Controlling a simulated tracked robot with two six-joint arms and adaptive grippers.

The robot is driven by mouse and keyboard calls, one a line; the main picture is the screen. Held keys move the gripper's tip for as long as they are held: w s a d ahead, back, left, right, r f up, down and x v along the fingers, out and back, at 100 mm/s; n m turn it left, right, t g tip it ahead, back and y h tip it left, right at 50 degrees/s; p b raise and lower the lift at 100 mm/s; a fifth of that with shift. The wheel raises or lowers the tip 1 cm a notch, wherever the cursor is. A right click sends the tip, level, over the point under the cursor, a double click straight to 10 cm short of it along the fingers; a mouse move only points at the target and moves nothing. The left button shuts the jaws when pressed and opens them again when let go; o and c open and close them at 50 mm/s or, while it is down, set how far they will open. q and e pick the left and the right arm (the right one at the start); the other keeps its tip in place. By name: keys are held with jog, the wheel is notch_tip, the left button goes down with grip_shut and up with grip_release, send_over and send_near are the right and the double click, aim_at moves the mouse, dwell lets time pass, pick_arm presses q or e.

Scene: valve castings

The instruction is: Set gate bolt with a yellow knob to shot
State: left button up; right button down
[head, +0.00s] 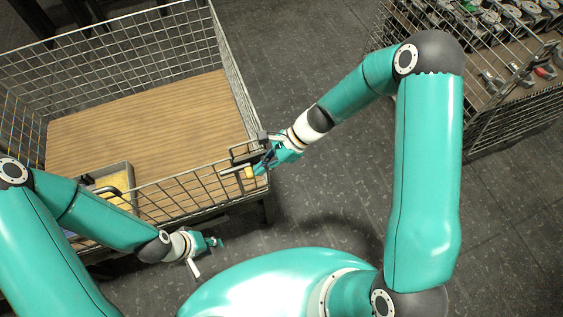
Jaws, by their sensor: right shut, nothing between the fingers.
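The gate bolt (240,158) is a dark metal fitting at the near right corner of a wire-mesh cage cart (225,55). Its yellow knob (249,172) shows as a small patch just left of my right gripper's fingers. My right gripper (262,167) is shut with nothing between its fingers, close beside the bolt at the corner. Whether it touches the knob cannot be told, and it hides part of the bolt. How far the bolt is slid is unclear. My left gripper (218,242) hangs in front of the cart's near side, away from the bolt; its finger opening is unclear.
Inside the cart is a wooden floor (150,120) with a grey tray (128,170) holding something yellow at the near left. A second mesh cage (480,120) with metal castings stands at the right. Grey tiled floor (310,50) lies open between them.

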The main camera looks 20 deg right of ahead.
jog(key=shift+s+a, duration=0.15)
jog(key=shift+a, duration=0.1)
jog(key=d+f+v, duration=0.2)
jog(key=v, duration=1.1)
jog(key=shift+w+d, duration=0.2)
jog(key=shift+w, duration=0.05)
jog(key=shift+f, duration=0.1)
